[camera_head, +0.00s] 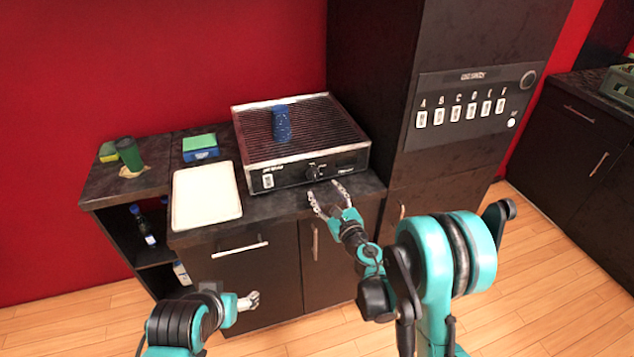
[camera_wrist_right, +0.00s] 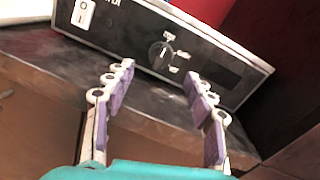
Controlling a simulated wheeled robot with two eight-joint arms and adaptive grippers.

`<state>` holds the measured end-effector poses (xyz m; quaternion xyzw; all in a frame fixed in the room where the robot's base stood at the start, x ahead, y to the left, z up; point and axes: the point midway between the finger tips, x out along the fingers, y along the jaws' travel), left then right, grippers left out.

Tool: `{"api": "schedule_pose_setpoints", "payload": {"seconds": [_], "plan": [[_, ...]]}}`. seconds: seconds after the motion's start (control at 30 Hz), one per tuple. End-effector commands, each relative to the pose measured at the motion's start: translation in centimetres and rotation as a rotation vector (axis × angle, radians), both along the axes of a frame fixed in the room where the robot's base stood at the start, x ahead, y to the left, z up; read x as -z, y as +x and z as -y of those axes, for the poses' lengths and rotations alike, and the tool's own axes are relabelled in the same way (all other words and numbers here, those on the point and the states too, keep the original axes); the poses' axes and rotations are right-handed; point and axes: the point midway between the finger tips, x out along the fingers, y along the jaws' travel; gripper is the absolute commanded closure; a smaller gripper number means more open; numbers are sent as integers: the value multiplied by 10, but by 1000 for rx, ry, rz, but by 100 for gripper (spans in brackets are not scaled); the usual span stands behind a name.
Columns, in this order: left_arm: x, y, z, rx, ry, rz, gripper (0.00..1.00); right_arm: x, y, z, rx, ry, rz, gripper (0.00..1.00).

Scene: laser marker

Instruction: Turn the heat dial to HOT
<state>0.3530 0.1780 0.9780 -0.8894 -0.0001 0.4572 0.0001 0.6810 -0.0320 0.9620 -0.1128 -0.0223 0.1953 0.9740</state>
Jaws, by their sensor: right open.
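The heat dial (camera_head: 313,172) is a black round knob on the front panel of the grill (camera_head: 357,147). In the right wrist view the dial (camera_wrist_right: 160,55) shows above and between my fingers, with small white labels beside it that I cannot read. My right gripper (camera_head: 328,192) is open and empty, just in front of the panel and a little below the dial; its purple-padded fingers (camera_wrist_right: 160,85) point at the panel, apart from the dial. My left gripper (camera_head: 252,300) is low at the left, in front of the cabinet; its fingers are too small to judge.
A blue cylinder (camera_head: 281,125) stands on the grill rack. A white rocker switch (camera_head: 268,181) is on the panel's left. A white tray (camera_head: 206,196), sponges (camera_head: 200,147) and a green cup (camera_head: 129,153) are at the left. A tall dark cabinet (camera_head: 440,60) stands right of the grill.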

Motion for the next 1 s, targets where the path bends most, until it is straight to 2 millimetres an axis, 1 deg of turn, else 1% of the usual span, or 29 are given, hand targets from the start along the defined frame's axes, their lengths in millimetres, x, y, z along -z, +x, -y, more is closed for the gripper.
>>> {"api": "schedule_pose_setpoints", "payload": {"seconds": [0.03, 0.2, 0.33, 0.5, 0.73, 0.77, 0.8, 0.87, 0.9, 0.93, 1.0], "plan": [[3, 0, 0, 0, 0, 0, 27, 1, 8, -4, -1, 2, -1, 45], [9, 0, 0, 0, 0, 0, 27, 1, 35, -15, 0, 4, -1, 45], [12, 0, 0, 0, 0, 0, 27, 1, 50, -21, 2, 5, -2, 45], [14, 0, 0, 0, 0, 0, 27, -1, 59, -24, 2, 6, -2, 45], [13, 0, 0, 0, 0, 0, 27, -1, 59, -24, 3, 7, -2, 45], [13, 0, 0, 0, 0, 0, 27, -1, 59, -24, 3, 7, -2, 53], [13, 0, 0, 0, 0, 0, 27, -1, 59, -24, 3, 7, -2, 64], [13, 0, 0, 0, 0, 0, 27, -1, 59, -24, 3, 7, -2, 80], [13, 0, 0, 0, 0, 0, 27, -1, 59, -24, 3, 7, -2, 90], [13, 0, 0, 0, 0, 0, 27, -1, 59, -24, 3, 7, -2, 95], [13, 0, 0, 0, 0, 0, 27, -1, 59, -24, 3, 7, -2, 95]]}}
